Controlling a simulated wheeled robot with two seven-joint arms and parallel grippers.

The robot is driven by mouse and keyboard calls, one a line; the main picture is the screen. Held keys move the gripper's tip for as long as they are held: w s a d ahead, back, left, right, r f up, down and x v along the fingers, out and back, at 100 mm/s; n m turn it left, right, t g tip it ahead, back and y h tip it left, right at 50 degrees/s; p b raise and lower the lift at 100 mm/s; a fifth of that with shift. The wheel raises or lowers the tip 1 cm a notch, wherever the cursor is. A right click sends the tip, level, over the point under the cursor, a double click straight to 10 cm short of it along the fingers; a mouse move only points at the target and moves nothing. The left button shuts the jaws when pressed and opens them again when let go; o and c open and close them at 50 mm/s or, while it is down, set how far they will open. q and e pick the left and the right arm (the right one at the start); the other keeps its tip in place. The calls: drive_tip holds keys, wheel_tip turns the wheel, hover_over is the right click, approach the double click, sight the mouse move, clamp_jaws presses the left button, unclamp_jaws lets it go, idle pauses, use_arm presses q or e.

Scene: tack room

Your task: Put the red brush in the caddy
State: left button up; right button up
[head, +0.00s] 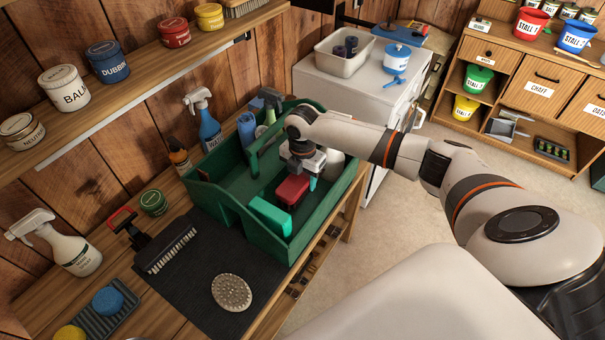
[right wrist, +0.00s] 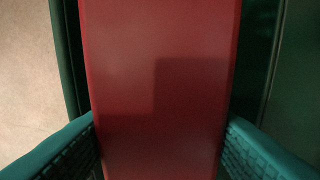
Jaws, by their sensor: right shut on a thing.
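The green caddy (head: 232,213) stands on the wooden bench, its long side toward the room. The red brush (head: 291,191) is between the fingers of my right gripper (head: 299,180), inside the outline of the caddy's near right part. In the right wrist view, the red brush (right wrist: 160,80) fills the middle, with a teal finger on each side of it. Green caddy walls (right wrist: 68,60) show beyond it. I cannot tell whether the brush touches the caddy floor; its underside is hidden. My left gripper is out of view.
A teal block (head: 270,215) sits at the caddy's near end. Bottles (head: 210,130) stand behind and in the caddy's far side. A dark mat with a bristled brush (head: 167,246) and an oval brush (head: 231,292) lies in front. A shelf of tins (head: 63,88) overhangs left.

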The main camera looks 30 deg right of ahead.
drive_tip(key=o, duration=1.3)
drive_tip(key=shift+r, duration=0.3)
wheel_tip(320, 180, up, 10)
drive_tip(key=b, duration=0.4)
drive_tip(key=shift+r, duration=0.75)
